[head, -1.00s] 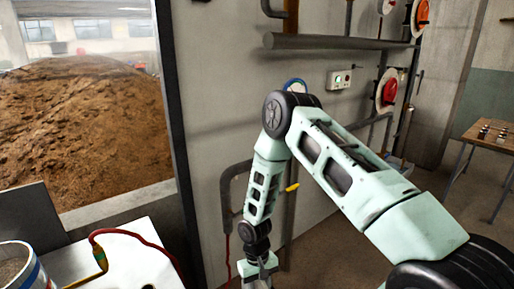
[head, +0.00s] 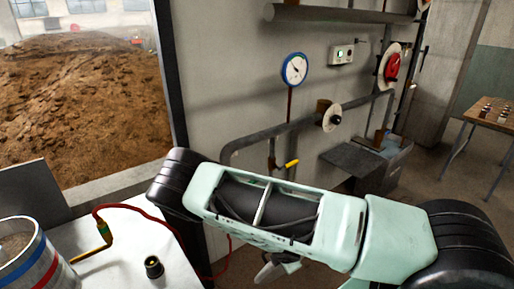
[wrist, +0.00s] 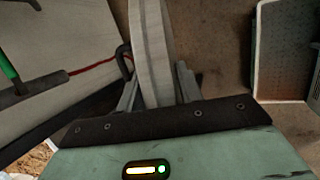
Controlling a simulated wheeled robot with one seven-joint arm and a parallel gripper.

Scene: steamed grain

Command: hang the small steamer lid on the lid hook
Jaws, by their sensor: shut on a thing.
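In the wrist view my gripper (wrist: 157,85) is shut on a pale, banded flat piece (wrist: 150,45), seen edge-on between the two grey fingers. It looks like the small steamer lid, but its face is hidden. A dark loop (wrist: 124,60) shows just left of it; I cannot tell whether it belongs to the lid. In the head view my arm covers most of the gripper, and only a grey bit (head: 277,267) shows below the forearm. A round pale disc with a dark knob (head: 331,117) is at the wall pipe. I cannot identify the lid hook for certain.
A white table (head: 115,240) stands at left with a banded metal pot (head: 35,258), a red hose and a small black knob (head: 153,267). The wall carries a gauge (head: 294,69), a pipe with a yellow valve handle (head: 291,163) and a red-centred disc (head: 391,67). Floor at right is partly clear.

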